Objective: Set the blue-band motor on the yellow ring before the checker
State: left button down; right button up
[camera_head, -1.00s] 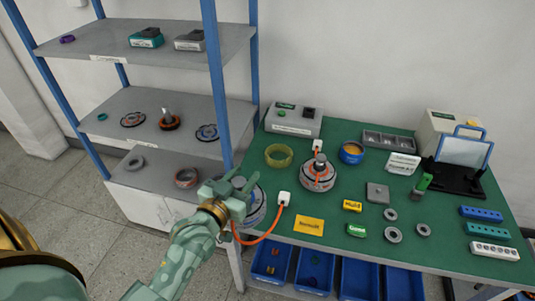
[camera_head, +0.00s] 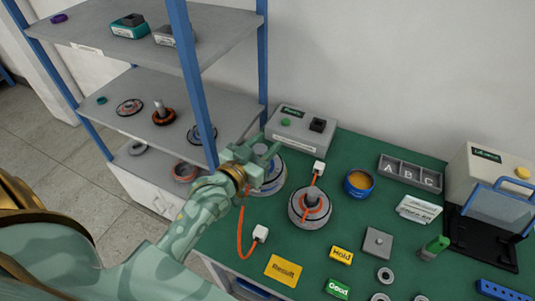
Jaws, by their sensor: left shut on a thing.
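My left gripper (camera_head: 255,160) is shut on the grey, round blue-band motor (camera_head: 269,181), partly hidden behind the fingers. The motor is at the table's left side, in front of the checker (camera_head: 300,128), a grey box with a green button and a black part on top. An orange cable runs from the motor's side to a white plug (camera_head: 260,233) on the table. The yellow ring does not show and seems hidden by the motor and gripper; I cannot tell whether the motor touches it. My right gripper is not in view.
A second motor (camera_head: 307,216) with an orange cable stands close to the right. A blue bowl (camera_head: 358,186), yellow Result card (camera_head: 283,270), lettered tray (camera_head: 410,176) and several small parts are on the green table. A blue-post shelf (camera_head: 190,80) stands at left, near my arm.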

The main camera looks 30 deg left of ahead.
pick_arm(q)
jog(key=w+a+f+b, duration=0.2)
jog(key=w+f+b, duration=0.4)
jog(key=w+f, duration=0.5)
jog(key=shift+a+f+b, duration=0.25)
jog(key=shift+a+b, duration=0.1)
jog(key=shift+b, duration=0.05)
jog(key=shift+w+f, duration=0.1)
jog(key=c, duration=0.9)
grip_release()
jog(key=shift+f, duration=0.15)
jog(key=s, duration=0.4)
jog(key=s+p, duration=0.1)
jog(key=s, duration=0.3)
jog(key=s+a+p, duration=0.1)
jog(key=s, duration=0.3)
jog(key=shift+a+r, duration=0.1)
jog(key=shift+r, duration=0.3)
